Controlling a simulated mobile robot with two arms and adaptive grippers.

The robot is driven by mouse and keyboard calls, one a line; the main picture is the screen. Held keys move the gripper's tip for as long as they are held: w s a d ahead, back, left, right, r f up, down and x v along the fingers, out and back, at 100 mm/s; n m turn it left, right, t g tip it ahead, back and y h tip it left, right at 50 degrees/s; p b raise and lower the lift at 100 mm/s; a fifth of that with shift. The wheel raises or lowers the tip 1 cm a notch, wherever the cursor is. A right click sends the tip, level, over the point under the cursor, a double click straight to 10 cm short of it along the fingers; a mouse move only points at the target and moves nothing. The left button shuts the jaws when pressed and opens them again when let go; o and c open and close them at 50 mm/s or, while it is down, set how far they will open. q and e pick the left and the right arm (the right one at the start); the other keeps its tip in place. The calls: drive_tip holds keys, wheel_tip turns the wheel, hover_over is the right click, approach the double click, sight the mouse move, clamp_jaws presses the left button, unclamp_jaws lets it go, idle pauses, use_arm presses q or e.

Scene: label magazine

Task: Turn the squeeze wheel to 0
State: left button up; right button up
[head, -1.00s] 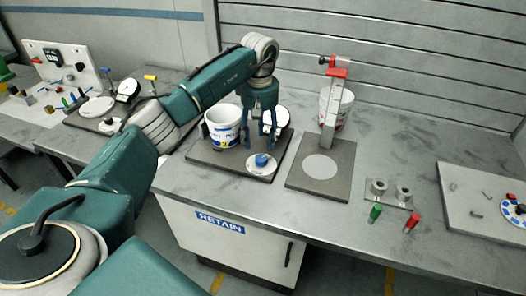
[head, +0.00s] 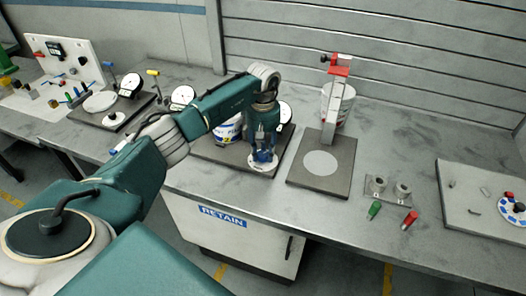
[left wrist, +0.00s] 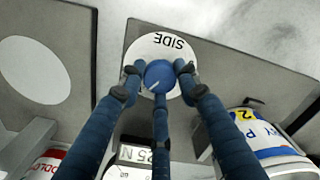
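The squeeze wheel, as I take it, is a round blue knob (left wrist: 159,75) with a pale pointer mark, on a white disc (left wrist: 150,30) lettered "SIDE", upside down in the left wrist view. My left gripper (head: 263,158) points down over it in the head view and hides most of the knob. In the left wrist view its three fingers (left wrist: 160,72) surround the knob, tips very near its sides; whether they press on it is unclear. No 0 mark is readable. A gauge face marked "N" (left wrist: 135,155) is partly hidden behind the fingers. My right gripper is not in view.
A white tub with a yellow and blue label (head: 228,134) stands close by on the same dark base. To its right is a dark plate (head: 335,184) with a red-topped upright (head: 337,72). Green (head: 374,210) and red (head: 410,220) pegs lie near the front edge.

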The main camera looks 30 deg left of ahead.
use_arm(q)
drive_tip(key=shift+c, duration=0.9)
drive_tip(key=shift+n+b, duration=0.35)
drive_tip(key=shift+n, duration=0.15)
drive_tip(key=n+b, duration=0.1)
drive_tip(key=n, duration=0.2)
drive_tip(key=shift+b, duration=0.35)
drive_tip(key=n+b, duration=0.1)
drive_tip(key=n, duration=0.3)
drive_tip(key=shift+n, duration=0.3)
drive_tip(key=n+b, duration=0.1)
drive_tip(key=n, duration=0.8)
drive_tip(key=shift+r, duration=0.1)
drive_tip(key=n, duration=0.4)
drive_tip(key=shift+n, duration=0.3)
drive_tip(key=n, duration=0.4)
drive_tip(key=shift+w, duration=0.1)
drive_tip(key=shift+n, duration=2.1)
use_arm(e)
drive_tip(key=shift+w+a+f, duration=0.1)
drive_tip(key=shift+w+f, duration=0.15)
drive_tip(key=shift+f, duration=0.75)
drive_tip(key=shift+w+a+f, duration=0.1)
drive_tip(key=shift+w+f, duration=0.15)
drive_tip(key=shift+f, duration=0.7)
